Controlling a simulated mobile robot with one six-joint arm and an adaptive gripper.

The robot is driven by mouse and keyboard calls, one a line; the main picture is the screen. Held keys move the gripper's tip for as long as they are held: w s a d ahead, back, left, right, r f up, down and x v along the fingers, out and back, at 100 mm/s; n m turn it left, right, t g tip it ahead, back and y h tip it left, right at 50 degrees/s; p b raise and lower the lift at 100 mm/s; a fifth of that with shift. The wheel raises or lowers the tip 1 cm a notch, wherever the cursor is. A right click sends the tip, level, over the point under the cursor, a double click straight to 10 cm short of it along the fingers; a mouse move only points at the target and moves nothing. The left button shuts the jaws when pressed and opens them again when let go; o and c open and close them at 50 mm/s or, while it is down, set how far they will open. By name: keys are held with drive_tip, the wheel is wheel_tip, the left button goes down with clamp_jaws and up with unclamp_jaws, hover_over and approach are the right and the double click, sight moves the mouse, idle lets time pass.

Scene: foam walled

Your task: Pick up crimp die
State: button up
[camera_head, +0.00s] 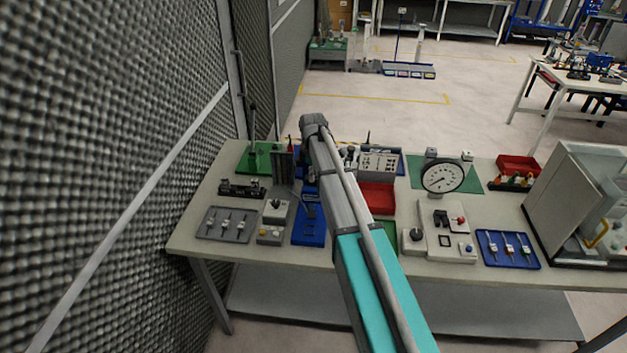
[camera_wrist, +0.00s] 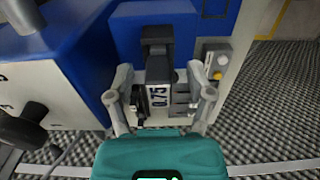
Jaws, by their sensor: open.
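A grey block marked "0.75" (camera_wrist: 158,92), which looks like the crimp die, shows in the middle of the wrist view with dark parts around it. My gripper (camera_wrist: 159,98) is open. Its two fingers stand to the left and right of the block, with gaps on both sides; I cannot tell whether the tips reach its depth. A black part (camera_wrist: 157,38) rises just beyond the block, against a blue body (camera_wrist: 185,28). In the head view my arm hides the gripper, and I cannot make out the die there.
The workbench (camera_head: 200,225) is crowded. A blue plate (camera_head: 309,228), a grey tray with tools (camera_head: 227,224), a red bin (camera_head: 377,198) and a dial gauge (camera_head: 443,176) stand around my arm. A padded wall (camera_head: 110,150) is close on the left.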

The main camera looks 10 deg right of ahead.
idle(0.6)
clamp_jaws()
